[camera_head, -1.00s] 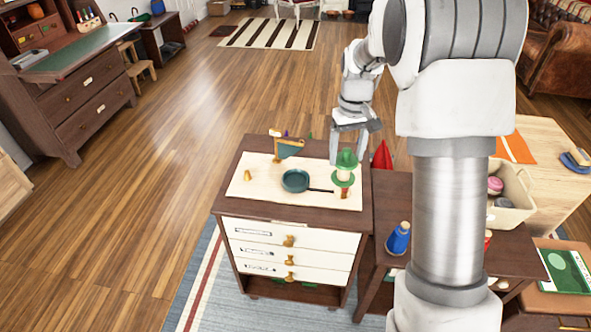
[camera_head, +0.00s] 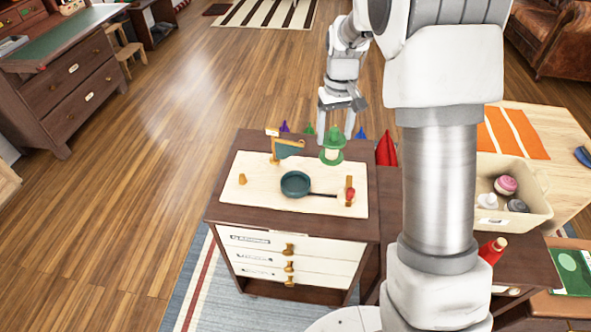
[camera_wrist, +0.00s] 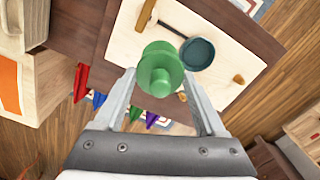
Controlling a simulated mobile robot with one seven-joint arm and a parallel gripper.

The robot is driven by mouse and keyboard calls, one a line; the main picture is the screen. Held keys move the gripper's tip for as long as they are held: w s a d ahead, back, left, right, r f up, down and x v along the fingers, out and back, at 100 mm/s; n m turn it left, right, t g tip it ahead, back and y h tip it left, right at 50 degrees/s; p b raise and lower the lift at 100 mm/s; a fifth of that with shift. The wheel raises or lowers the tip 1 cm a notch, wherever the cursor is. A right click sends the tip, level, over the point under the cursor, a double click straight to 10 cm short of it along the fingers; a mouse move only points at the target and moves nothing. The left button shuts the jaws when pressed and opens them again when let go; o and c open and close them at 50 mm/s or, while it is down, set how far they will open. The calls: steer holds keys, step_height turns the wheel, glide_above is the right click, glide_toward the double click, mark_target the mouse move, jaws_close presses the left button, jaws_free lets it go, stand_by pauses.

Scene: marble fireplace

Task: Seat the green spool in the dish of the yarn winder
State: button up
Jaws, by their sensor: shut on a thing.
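The green spool (camera_head: 332,156) has wide round ends and is held upright between the fingers of my gripper (camera_head: 338,132). In the wrist view the spool (camera_wrist: 160,72) sits between the two fingertips (camera_wrist: 158,84). The yarn winder has a pale board (camera_head: 262,202) on top of a brown drawer cabinet. Its round dark teal dish (camera_head: 295,184) is in the middle of the board, with a dark rod to a red and wooden post (camera_head: 349,191) at the right. The dish also shows in the wrist view (camera_wrist: 198,53) and looks empty. The spool is apart from it, behind and right.
A wooden post with a teal flag (camera_head: 287,149) stands behind the dish. A small wooden peg (camera_head: 242,179) is at the board's left. Purple, green, blue and red cones (camera_head: 386,150) show behind the cabinet. A cream basket (camera_head: 515,200) stands at the right.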

steer(key=shift+s+a+f+b, duration=0.2)
steer(key=shift+a+f+b, duration=0.7)
steer(key=shift+a+f, duration=3.85)
steer(key=shift+d+f, duration=0.1)
steer(key=shift+f, duration=0.2)
steer(key=o, duration=1.4)
steer(key=shift+c, duration=0.2)
steer(key=shift+r, duration=0.1)
